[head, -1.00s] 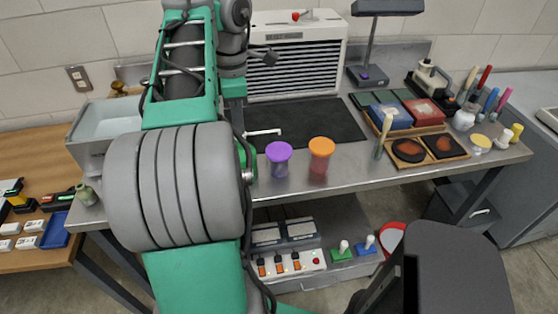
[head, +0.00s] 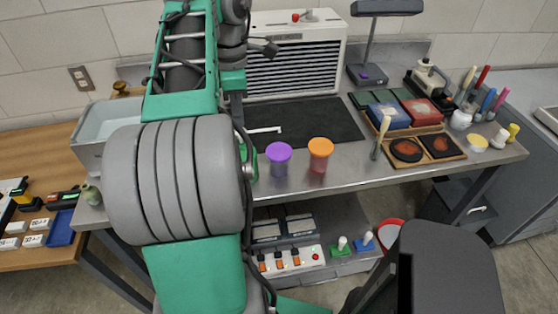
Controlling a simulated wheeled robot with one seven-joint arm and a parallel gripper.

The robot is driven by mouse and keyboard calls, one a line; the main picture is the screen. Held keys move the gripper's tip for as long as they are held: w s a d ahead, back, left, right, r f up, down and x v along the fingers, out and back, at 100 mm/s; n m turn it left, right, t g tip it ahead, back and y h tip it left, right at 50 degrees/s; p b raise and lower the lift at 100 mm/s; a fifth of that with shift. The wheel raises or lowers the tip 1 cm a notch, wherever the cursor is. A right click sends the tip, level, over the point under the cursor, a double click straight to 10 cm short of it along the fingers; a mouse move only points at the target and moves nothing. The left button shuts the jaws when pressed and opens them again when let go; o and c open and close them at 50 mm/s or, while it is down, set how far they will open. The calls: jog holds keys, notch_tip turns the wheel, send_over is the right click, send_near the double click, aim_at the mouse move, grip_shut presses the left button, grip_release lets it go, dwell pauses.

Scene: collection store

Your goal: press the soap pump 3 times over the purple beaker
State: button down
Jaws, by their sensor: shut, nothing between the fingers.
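The purple beaker (head: 279,164) stands upright on the steel bench, right of my arm. The soap pump's white spout (head: 265,130) sticks out to the right from behind my arm and points toward the space above and behind the purple beaker. A strip of its green bottle (head: 250,165) shows beside my arm's grey joint; the rest of it is hidden. My gripper (head: 237,112) points down above the hidden pump head. It is shut and empty, and its tips are mostly hidden, so I cannot tell whether they touch the pump.
A lamp (head: 370,45), brush (head: 381,137) and tray with dark discs (head: 455,154) are further right. A grey basin (head: 105,120) is left.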

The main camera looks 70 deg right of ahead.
aim_at(240, 130)
jog(key=shift+f+b, duration=1.55)
jog(key=shift+r, duration=0.1)
jog(key=shift+r+p, duration=1.5)
jog(key=shift+p, duration=0.05)
jog(key=shift+f+b, duration=1.55)
jog(key=shift+r+p, duration=1.45)
jog(key=shift+r, duration=0.05)
jog(key=shift+r, duration=0.1)
